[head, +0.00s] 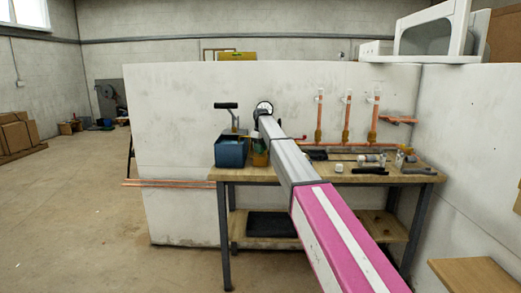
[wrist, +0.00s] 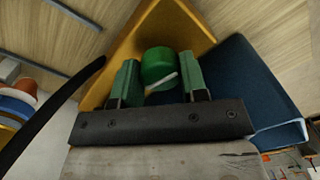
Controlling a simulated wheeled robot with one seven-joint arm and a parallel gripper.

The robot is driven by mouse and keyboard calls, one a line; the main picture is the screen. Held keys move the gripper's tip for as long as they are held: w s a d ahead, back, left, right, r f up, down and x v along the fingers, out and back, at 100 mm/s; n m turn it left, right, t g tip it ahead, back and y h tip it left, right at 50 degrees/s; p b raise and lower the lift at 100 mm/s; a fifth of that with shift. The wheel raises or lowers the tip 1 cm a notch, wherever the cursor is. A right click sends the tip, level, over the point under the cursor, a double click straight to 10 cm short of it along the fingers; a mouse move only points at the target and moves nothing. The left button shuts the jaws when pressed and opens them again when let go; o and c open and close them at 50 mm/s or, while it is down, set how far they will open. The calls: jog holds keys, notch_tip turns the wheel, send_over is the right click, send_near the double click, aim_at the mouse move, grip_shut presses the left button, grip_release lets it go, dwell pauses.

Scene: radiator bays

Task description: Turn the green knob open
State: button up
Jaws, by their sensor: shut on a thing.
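The green knob (wrist: 157,66) is a rounded green cylinder in the wrist view, between the two green finger pads of my gripper (wrist: 160,84). My gripper is shut on it. A thin pale pointer or stick crosses the knob's lower part. A yellow-orange surface (wrist: 115,75) lies right behind the knob. In the head view my arm reaches to the back of the workbench, and the knob cannot be made out there behind my arm's end.
A blue bin (head: 230,151) stands on the wooden workbench (head: 225,173), close beside my gripper; it also shows in the wrist view (wrist: 240,90). Copper pipes (head: 319,115) rise along the wall (head: 180,110). Loose fittings and tools lie on the bench's right side.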

jog(key=shift+n, duration=1.1)
jog(key=o, duration=0.9)
jog(key=shift+r, duration=0.15)
jog(key=r, duration=1)
jog(key=shift+w+r, duration=0.2)
jog(key=shift+r, duration=0.1)
